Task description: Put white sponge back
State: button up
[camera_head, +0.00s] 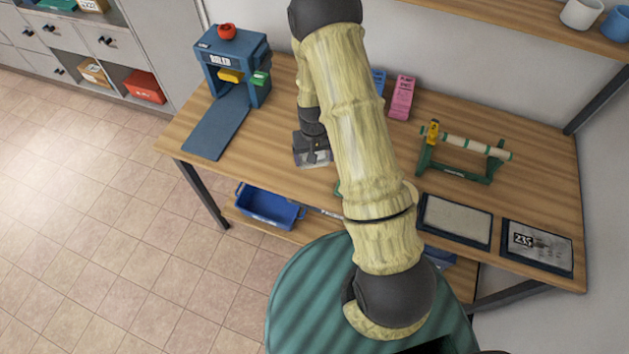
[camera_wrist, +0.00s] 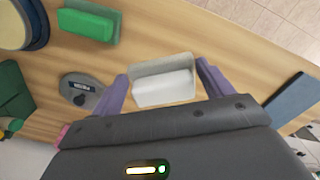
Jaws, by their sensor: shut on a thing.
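The white sponge (camera_wrist: 163,88) is between the two purple fingers of my gripper (camera_wrist: 163,80) in the wrist view. My gripper is shut on it. A pale, tray-like rim surrounds the white part; I cannot tell whether this is a separate dish. In the head view my gripper (camera_head: 312,160) is over the wooden table, right of the blue machine, with its fingers and the sponge not clearly visible. A green block in a green tray (camera_wrist: 88,24) lies on the table ahead and left of my fingers in the wrist view.
The blue machine (camera_head: 233,62) with a ramp stands at the table's left end. A pink box (camera_head: 402,97) stands at the back. A green roller stand (camera_head: 460,152) and two dark-framed trays (camera_head: 455,220) are at right. A grey labelled object (camera_wrist: 82,92) lies beside my left finger.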

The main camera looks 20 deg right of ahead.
jog(key=b, duration=0.2)
jog(key=m+b, duration=0.1)
jog(key=shift+w+a+f+m+b, duration=0.15)
jog(key=shift+m+b, duration=0.15)
jog(key=shift+b, duration=0.1)
jog(key=m+b, duration=0.1)
jog(key=b, duration=0.1)
jog(key=r+m+b, duration=0.1)
jog(key=b, duration=0.2)
jog(key=shift+s+a+m, duration=0.2)
jog(key=shift+s+m, duration=0.1)
jog(key=shift+m, duration=0.1)
jog(key=r+m+b, duration=0.1)
jog(key=s+b, duration=0.1)
jog(key=b, duration=0.1)
jog(key=shift+a+r+m, duration=0.15)
jog(key=shift+r+m, duration=0.2)
jog(key=shift+m, duration=0.05)
jog(key=shift+f+p, duration=0.3)
jog(key=shift+f, duration=2.85)
jog(key=shift+f, duration=1.85)
